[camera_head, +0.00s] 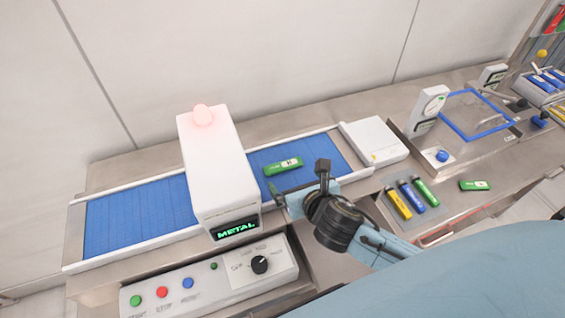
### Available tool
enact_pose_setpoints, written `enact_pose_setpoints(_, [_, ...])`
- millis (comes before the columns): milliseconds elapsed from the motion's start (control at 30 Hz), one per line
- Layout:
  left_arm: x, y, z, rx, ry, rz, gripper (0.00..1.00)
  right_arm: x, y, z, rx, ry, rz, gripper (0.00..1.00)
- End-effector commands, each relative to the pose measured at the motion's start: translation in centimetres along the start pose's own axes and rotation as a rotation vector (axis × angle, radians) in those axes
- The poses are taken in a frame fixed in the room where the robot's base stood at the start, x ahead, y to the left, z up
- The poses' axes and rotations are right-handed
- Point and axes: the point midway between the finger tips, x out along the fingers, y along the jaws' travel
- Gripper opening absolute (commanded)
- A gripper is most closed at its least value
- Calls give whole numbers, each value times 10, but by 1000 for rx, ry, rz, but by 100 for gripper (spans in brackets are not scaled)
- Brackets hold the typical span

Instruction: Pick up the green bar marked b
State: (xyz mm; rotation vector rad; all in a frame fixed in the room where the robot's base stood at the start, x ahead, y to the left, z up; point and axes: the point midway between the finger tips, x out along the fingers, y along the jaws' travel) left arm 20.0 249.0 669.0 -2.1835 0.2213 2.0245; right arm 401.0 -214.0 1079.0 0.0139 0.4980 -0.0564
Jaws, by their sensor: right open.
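A green bar (283,166) with a pale label lies on the blue conveyor belt, just right of the white metal detector. A second green bar (475,185) with a pale label lies flat on the steel counter at the right. A third green bar (426,192) lies in a grey tray beside a blue and a yellow one. The letters on the labels are too small to read. My right gripper (299,183) is open and empty at the belt's front edge, close to the bar on the belt and apart from it. My left gripper is not in view.
The white metal detector (217,172) with a lit red lamp spans the belt (137,212). A control panel (210,280) stands in front. A white box (374,142) sits at the belt's right end.

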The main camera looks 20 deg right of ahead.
Motion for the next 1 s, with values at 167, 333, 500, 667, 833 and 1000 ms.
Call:
enact_pose_setpoints(167, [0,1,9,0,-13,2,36,25,0,0,2,0,-1,100])
enact_pose_setpoints(333, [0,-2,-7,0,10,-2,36,34,0,1,0,0,0,100])
enact_pose_setpoints(500, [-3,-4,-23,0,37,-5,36,54,-2,3,3,1,-1,100])
enact_pose_setpoints(667, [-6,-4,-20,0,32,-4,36,74,-3,3,2,0,-1,100])
enact_pose_setpoints(833, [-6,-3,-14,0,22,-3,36,83,-3,2,0,1,0,100])
enact_pose_setpoints(1000, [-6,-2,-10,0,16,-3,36,84,-3,2,0,0,0,100])
